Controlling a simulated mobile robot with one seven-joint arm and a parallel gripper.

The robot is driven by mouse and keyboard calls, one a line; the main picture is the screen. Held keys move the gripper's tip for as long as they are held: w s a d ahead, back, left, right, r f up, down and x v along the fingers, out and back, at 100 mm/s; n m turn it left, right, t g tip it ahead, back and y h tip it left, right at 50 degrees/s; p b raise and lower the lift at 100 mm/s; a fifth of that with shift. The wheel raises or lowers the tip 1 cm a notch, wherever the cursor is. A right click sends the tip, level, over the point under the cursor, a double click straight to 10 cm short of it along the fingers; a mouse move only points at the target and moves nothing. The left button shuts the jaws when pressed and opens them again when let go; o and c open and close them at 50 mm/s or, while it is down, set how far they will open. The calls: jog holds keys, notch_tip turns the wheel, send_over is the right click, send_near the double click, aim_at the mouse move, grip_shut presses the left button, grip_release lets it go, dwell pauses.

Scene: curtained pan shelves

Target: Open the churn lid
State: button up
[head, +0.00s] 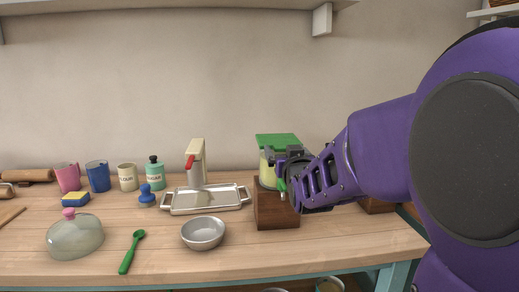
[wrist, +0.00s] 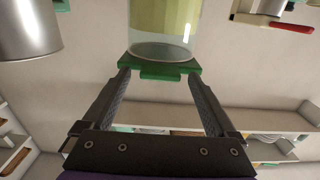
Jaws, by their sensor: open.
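The churn is a clear jar with pale yellow contents (head: 267,172), standing on a brown wooden block (head: 276,211) at the right of the counter. Its flat green lid (head: 277,139) shows at the top of the jar. In the wrist view the scene looks upside down, and the jar (wrist: 165,20) is at the top with the green lid (wrist: 160,71) at its lower end. My gripper (wrist: 158,75) is open, its two fingers at either side of the lid. In the head view my gripper (head: 282,165) covers the jar's right side. Contact with the lid cannot be told.
A silver tray (head: 178,209) with a red-handled dispenser (head: 196,165) stands left of the churn. A grey bowl (head: 203,233), green spoon (head: 131,252) and glass dome (head: 75,240) lie nearer. Mugs and canisters line the back left. A wall shelf (head: 200,4) hangs above.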

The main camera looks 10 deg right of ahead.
grip_shut()
dwell(0.5)
